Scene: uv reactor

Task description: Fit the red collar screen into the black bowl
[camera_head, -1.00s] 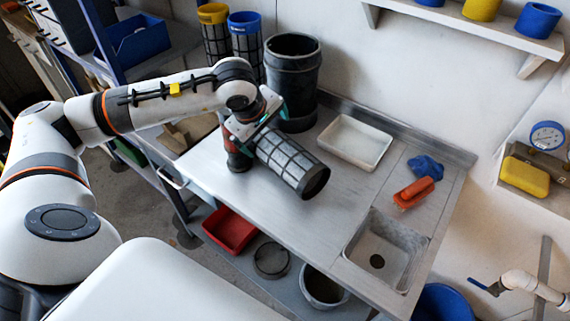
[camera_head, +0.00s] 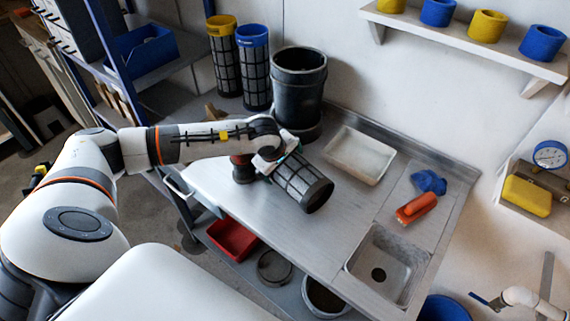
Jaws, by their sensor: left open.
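A grey mesh screen (camera_head: 303,184) with a dark end lies tilted on the steel bench, its dark end toward the front right. My left gripper is open at that hidden end; contact is unclear. The black bowl (camera_head: 298,88), a tall open-topped pot, stands upright at the back of the bench, behind the gripper. My right gripper is not in view.
Yellow-collared (camera_head: 223,58) and blue-collared (camera_head: 254,68) screens stand left of the bowl. A white tray (camera_head: 358,156), an orange brush-like object (camera_head: 416,208), a blue cloth (camera_head: 429,182) and a sink (camera_head: 387,265) occupy the right. Bare bench lies between the screen and sink.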

